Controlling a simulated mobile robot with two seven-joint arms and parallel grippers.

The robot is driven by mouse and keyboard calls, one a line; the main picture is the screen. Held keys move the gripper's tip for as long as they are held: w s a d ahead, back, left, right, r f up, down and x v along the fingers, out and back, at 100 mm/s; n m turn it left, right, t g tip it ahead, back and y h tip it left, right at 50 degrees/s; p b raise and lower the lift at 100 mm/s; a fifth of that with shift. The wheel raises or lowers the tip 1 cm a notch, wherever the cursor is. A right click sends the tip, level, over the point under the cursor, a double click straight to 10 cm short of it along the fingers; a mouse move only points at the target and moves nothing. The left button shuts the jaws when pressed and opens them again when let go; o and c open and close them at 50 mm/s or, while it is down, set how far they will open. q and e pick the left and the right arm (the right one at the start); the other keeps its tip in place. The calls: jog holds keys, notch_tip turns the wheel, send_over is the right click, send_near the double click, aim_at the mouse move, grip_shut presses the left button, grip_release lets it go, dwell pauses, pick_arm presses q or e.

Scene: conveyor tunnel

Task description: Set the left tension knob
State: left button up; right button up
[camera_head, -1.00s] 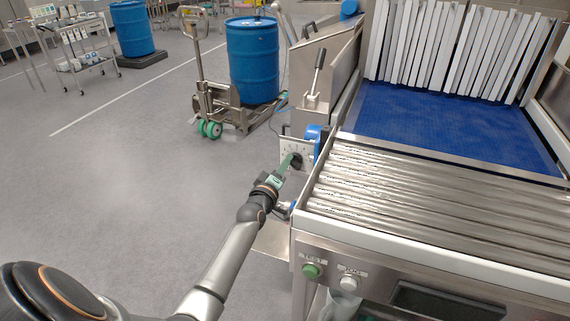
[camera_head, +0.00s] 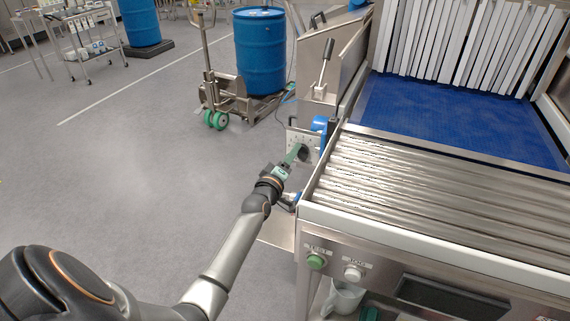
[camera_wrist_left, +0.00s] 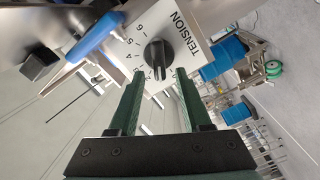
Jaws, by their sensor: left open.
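The black tension knob (camera_wrist_left: 158,56) sits on a white plate (camera_wrist_left: 172,27) marked TENSION with a number scale. In the left wrist view the knob is just beyond the fingertips of my left gripper (camera_wrist_left: 155,82), which is open with one green finger toward each side of it. The fingers look apart from the knob. In the head view my left gripper (camera_head: 293,158) reaches the plate beside the conveyor, and the knob (camera_head: 304,154) shows dark at its tip. My right gripper is not in view.
The steel roller conveyor (camera_head: 420,180) and blue belt (camera_head: 450,115) lie to the right of the plate. A blue handle (camera_wrist_left: 97,38) sticks out close to the plate. A lever (camera_head: 325,62) stands above. A blue drum (camera_head: 260,50) on a pallet truck stands behind.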

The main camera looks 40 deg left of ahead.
pick_arm(q)
jog(key=v, duration=1.2)
